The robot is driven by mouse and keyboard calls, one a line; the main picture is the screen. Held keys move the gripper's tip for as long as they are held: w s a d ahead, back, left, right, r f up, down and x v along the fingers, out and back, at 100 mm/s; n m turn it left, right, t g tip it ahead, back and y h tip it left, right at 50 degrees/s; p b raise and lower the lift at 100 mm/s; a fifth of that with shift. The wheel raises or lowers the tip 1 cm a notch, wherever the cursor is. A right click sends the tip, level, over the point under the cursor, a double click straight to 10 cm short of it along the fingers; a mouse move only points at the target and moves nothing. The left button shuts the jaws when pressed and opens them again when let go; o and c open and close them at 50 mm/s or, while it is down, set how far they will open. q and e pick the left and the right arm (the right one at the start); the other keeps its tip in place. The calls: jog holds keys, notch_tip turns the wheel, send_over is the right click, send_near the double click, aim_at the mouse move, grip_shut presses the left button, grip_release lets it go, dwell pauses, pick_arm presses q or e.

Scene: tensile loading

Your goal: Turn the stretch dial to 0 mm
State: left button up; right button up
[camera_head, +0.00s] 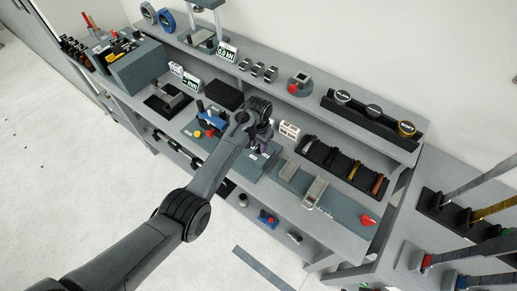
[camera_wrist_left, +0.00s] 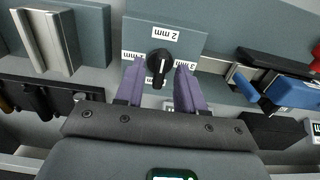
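In the left wrist view, the stretch dial (camera_wrist_left: 160,62) is a round black knob on a blue-grey panel (camera_wrist_left: 193,42). A white line on the knob runs toward the lower side of the picture. A label reading 2 mm (camera_wrist_left: 152,32) stands above the knob. Labels at its left and right are partly covered by the fingers, so I cannot read them fully. My left gripper (camera_wrist_left: 159,82) is open, with one purple finger on each side of the knob; I cannot tell if they touch it. In the head view, my left gripper (camera_head: 258,145) hides the dial. My right gripper is not in view.
In the head view, a readout showing 0.0 kN (camera_head: 227,51) and a smaller display (camera_head: 191,86) stand behind. A blue clamp-like tool (camera_wrist_left: 290,92) lies right of the dial in the wrist view. A black rack (camera_head: 328,160) with several specimens is to the right.

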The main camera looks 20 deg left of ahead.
pick_arm(q)
jog(key=shift+f, duration=0.3)
grip_shut()
dwell(0.3)
